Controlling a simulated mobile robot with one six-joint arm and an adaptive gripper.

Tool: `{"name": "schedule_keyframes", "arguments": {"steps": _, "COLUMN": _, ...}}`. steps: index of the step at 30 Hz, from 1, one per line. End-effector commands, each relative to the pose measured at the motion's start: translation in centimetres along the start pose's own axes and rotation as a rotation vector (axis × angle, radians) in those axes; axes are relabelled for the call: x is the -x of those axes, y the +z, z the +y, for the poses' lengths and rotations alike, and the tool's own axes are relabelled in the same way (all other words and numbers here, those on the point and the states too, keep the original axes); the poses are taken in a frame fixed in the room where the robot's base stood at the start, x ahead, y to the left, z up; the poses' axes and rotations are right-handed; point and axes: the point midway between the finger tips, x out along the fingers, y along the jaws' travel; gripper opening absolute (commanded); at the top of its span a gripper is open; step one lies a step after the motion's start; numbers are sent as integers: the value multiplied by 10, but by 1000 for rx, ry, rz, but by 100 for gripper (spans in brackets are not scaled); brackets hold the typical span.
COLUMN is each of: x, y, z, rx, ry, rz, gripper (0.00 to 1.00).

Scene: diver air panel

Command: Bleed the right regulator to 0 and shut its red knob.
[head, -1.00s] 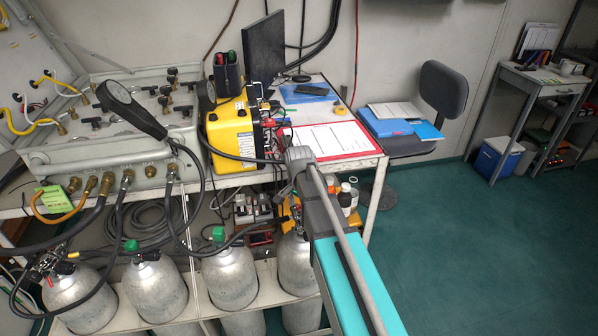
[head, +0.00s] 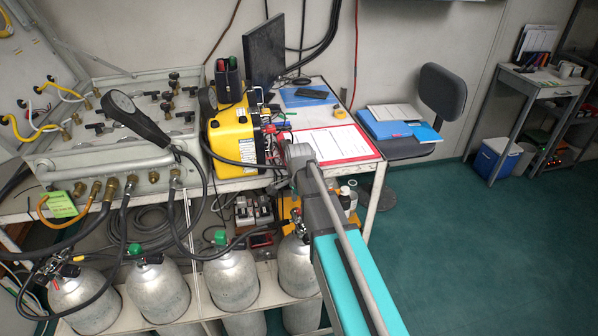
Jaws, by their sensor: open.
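The grey air panel (head: 100,155) stands at the left of the bench, with several black knobs and brass fittings on its top and front. My gripper does not show.
Several grey cylinders (head: 230,280) stand in a rack below the bench, with black hoses looping from the panel. A chair (head: 443,100) stands to the right; green floor there is open.

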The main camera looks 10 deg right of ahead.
Motion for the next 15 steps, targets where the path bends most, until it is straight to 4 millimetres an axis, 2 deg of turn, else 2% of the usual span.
{"name": "schedule_keyframes", "arguments": {"steps": 1, "x": 9, "y": 0, "z": 0, "rx": 0, "ry": 0, "rz": 0, "gripper": 64}}
{"name": "schedule_keyframes", "arguments": {"steps": 15, "x": 48, "y": 0, "z": 0, "rx": 1, "ry": 0, "rz": 0, "gripper": 64}}
